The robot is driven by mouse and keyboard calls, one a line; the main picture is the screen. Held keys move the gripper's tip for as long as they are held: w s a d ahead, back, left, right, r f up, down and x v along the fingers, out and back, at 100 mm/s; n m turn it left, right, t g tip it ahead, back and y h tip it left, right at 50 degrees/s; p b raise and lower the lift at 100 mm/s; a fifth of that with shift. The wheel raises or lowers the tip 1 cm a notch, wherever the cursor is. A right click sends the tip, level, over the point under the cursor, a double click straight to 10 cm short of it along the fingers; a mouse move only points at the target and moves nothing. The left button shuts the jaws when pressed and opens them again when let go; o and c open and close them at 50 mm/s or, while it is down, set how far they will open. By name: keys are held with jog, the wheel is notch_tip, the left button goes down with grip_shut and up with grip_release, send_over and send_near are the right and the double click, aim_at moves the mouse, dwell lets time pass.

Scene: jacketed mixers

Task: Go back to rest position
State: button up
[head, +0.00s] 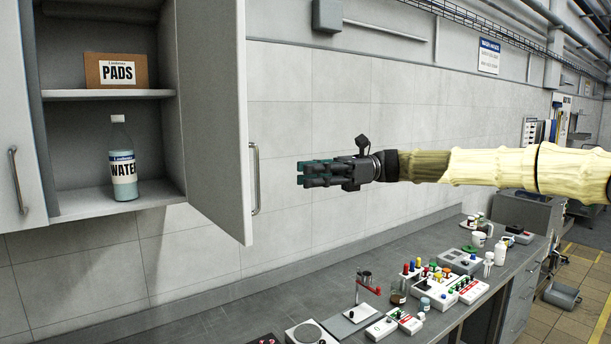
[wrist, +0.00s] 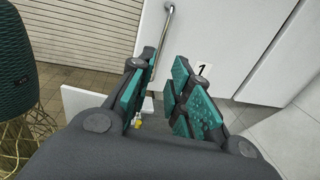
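My gripper (head: 312,174) is at the end of my outstretched arm, in mid-air in front of the tiled wall and above the bench. It points left toward the open cabinet door (head: 213,110). A clear gap shows between the gripper and the door handle (head: 254,178). In the wrist view my gripper (wrist: 163,78) has its teal-padded fingers spread apart with nothing held between them. A metal handle (wrist: 163,35) on a white panel (wrist: 215,40) shows beyond the fingers; a small label "1" is on that panel.
The cabinet holds a PADS box (head: 116,71) on its upper shelf (head: 108,94) and a WATER bottle (head: 123,160) below. The grey bench (head: 235,318) carries a small stand (head: 359,312), control boxes (head: 437,290) and several bottles. The air around my gripper is clear.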

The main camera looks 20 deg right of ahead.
dwell(0.3)
